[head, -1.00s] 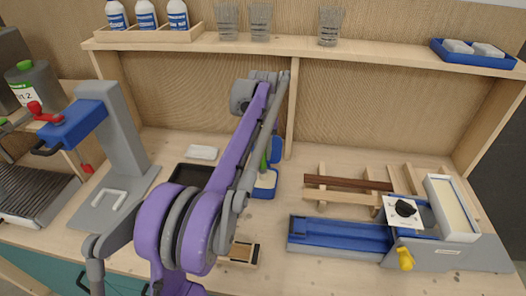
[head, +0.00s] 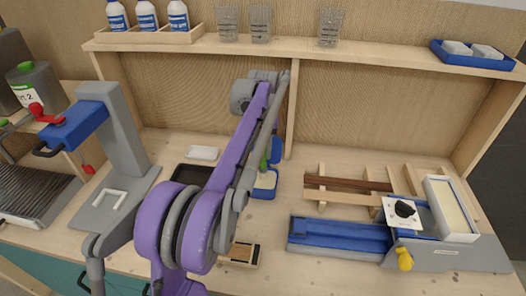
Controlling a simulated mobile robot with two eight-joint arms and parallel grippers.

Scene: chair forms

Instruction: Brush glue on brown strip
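The brown strip (head: 348,184) is a long dark strip lying level across pale wooden slats, right of the middle of the bench. A paler strip (head: 338,196) lies just in front of it. A blue tray with pale contents (head: 265,184), perhaps glue, stands left of the strips. A green upright piece (head: 264,161), perhaps a brush handle, shows at its back; my arm partly covers it. My purple and grey arm rises from the lower left and folds over mid-bench. I see no fingertips of either gripper.
A blue trough jig (head: 340,234) with a yellow knob (head: 405,258) stands at front right. A grey and blue press (head: 115,145) is at left. A dark tray (head: 190,174) and a small wooden block (head: 241,253) lie near my arm. A shelf (head: 390,52) spans the back.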

